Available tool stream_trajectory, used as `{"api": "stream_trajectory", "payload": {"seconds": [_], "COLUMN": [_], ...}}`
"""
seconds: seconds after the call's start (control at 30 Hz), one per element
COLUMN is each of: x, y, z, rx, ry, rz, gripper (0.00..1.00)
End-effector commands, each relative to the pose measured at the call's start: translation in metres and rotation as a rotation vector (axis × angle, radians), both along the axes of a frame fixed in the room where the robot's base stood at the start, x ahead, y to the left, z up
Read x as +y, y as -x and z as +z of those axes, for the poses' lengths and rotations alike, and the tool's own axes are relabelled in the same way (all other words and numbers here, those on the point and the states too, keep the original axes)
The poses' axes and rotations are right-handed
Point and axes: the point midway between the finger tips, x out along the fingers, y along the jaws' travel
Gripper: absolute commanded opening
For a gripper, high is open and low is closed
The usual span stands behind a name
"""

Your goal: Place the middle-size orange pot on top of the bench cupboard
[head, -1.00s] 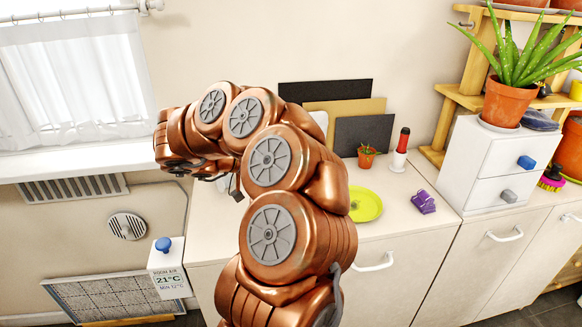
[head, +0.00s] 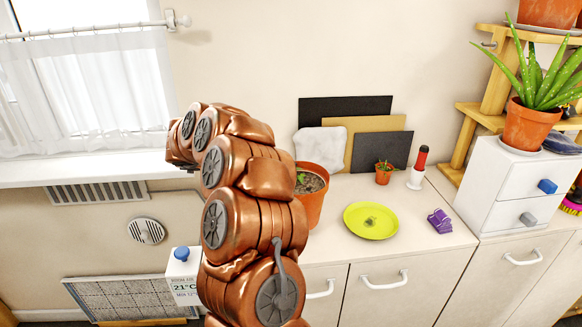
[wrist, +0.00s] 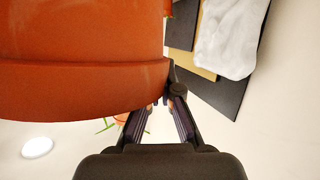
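An orange pot with dark soil and small green shoots (head: 314,198) shows in the head view on the bench cupboard (head: 345,235), just right of my arm, which covers part of it. In the wrist view an orange pot (wrist: 80,60) fills the upper left, very close, its rim low in the picture. My gripper (wrist: 159,106) shows below and right of it. Its fingers stand apart with pale surface visible between them, and I see nothing gripped. The pot's rim comes close to the fingers; whether they touch cannot be told. The gripper is hidden in the head view.
A yellow-green plate (head: 371,221), a small potted plant (head: 383,174), a red-topped white object (head: 418,168) and a purple item (head: 440,220) are on the cupboard top. Boards (head: 345,108) and a white bag-like thing (head: 318,146) lean at the wall. White drawers (head: 505,180) stand right.

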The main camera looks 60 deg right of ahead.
Motion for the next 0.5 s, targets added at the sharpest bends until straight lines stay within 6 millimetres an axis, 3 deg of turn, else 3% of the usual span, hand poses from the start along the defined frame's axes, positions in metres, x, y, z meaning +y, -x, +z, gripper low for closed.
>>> {"api": "stream_trajectory", "payload": {"seconds": [0.27,0.5], "x": [-0.006,-0.006], "y": [-0.009,-0.009], "z": [0.001,-0.021], "rx": [-0.002,0.004], "ry": [0.004,0.001], "rz": [0.001,0.003], "gripper": [0.00,0.00]}}
